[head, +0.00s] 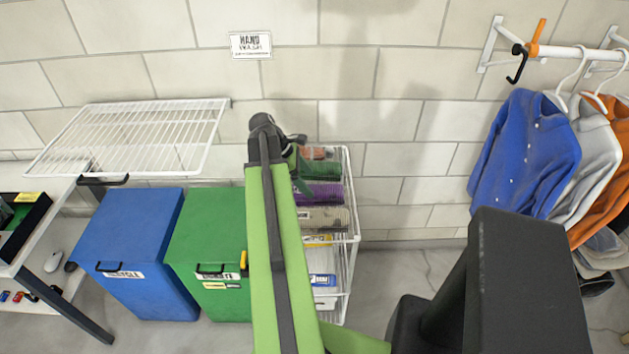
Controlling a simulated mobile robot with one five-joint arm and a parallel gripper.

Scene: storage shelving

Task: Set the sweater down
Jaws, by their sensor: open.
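My gripper (297,148) is at the far end of my raised green arm, in front of the wire rack by the wall. It is open, small in view and partly hidden by my own arm. I see no garment between its fingers. A dark green item (320,168) shows just beyond it, on the rack's top. I cannot tell for sure which thing is the sweater. A blue long-sleeved garment (525,150), a grey one (592,150) and an orange one (606,185) hang on the rail at the right, well apart from my gripper.
The white wire rack (352,240) holds several folded or boxed items. A blue bin (128,240) and a green bin (208,235) stand left of it. A white wire shelf (135,135) is on the wall above them. A table (45,225) is at the far left.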

